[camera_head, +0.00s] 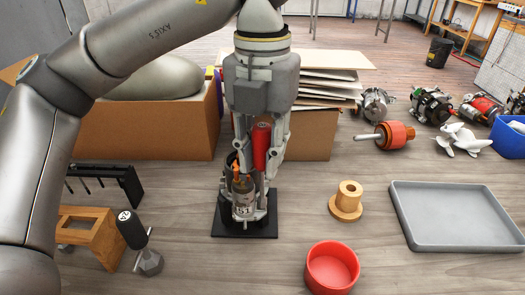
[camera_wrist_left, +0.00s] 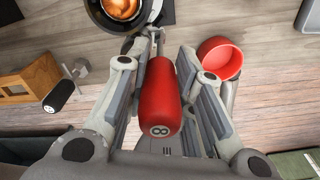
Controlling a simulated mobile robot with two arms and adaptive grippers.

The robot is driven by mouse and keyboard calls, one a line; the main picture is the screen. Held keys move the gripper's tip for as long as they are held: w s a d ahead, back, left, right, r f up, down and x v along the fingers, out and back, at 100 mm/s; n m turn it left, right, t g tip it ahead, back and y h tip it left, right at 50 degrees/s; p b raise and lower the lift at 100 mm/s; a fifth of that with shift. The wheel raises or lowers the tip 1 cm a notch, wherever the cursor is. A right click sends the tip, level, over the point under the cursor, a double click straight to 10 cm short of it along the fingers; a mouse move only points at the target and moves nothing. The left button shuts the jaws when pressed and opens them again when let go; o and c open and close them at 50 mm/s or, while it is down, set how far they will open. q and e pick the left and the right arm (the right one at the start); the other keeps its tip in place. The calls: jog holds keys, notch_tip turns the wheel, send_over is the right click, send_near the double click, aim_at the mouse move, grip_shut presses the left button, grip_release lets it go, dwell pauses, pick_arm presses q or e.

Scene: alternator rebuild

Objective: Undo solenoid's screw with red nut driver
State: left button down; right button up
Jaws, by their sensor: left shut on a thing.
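The red nut driver (camera_head: 261,148) stands upright between the fingers of my left gripper (camera_head: 259,163), which is shut on its handle. The solenoid unit (camera_head: 243,205), a grey metal body with an orange-copper part on top, stands on a black base plate (camera_head: 225,229), directly below the gripper. Its round top with copper shows in the left wrist view (camera_wrist_left: 120,8). The driver's tip and the screw are too small or hidden, so contact cannot be told. My right gripper is not in view.
A red bowl (camera_head: 332,268), a wooden spool (camera_head: 347,200) and a grey tray (camera_head: 455,215) are right of the plate. A wooden stand (camera_head: 90,230) and a black-handled tool (camera_head: 132,232) are left. Cardboard boxes (camera_head: 170,130) and motor parts (camera_head: 386,135) lie behind.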

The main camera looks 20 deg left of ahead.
pick_arm(q)
jog(key=n+b, duration=0.1)
jog(key=n, duration=0.4)
jog(key=n+b, duration=0.2)
jog(key=n, duration=0.7)
jog(key=shift+n, duration=0.3)
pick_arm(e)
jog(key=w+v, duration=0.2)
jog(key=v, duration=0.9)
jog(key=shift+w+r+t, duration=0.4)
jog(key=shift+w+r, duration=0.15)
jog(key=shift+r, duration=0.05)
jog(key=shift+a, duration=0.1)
